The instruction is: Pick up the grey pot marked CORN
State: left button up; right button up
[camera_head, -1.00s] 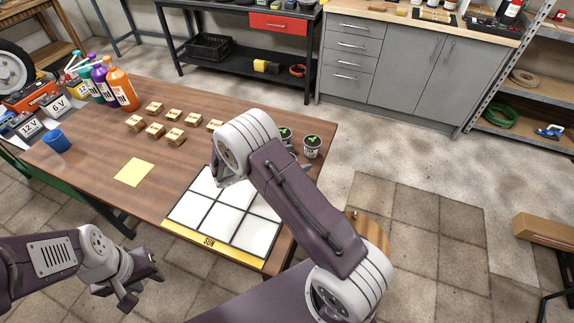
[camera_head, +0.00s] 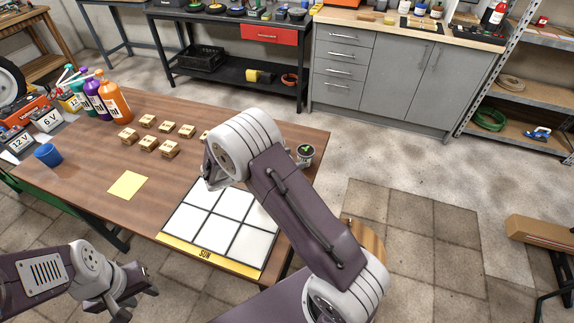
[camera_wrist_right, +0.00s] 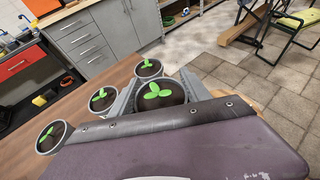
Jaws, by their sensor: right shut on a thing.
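My right gripper (camera_wrist_right: 160,98) is shut on a grey pot (camera_wrist_right: 177,99) with dark soil and a green seedling. Its marking is hidden from the wrist camera, so I cannot read whether it says CORN. Three similar pots stand close by in the right wrist view: one just behind (camera_wrist_right: 149,70), one to the left (camera_wrist_right: 103,102), one at the far left (camera_wrist_right: 42,147). In the head view one seedling pot (camera_head: 305,155) shows beside my right arm, which hides the right gripper. My left gripper (camera_head: 136,297) is open and empty, off the table's front edge.
The wooden table (camera_head: 90,165) holds a grid tray marked SUN (camera_head: 229,240), several small wooden blocks (camera_head: 169,149), a yellow note (camera_head: 127,185), a blue cup (camera_head: 47,155) and bottles (camera_head: 113,100). Grey cabinets (camera_head: 385,80) stand behind a clear stretch of floor.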

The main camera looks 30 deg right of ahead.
jog(key=s+d+r, duration=0.2)
jog(key=s+r, duration=0.4)
jog(key=s, duration=0.4)
jog(key=shift+s+r+p, duration=0.15)
jog(key=shift+s+p, duration=0.15)
jog(key=shift+p, duration=0.05)
jog(key=shift+d, duration=0.1)
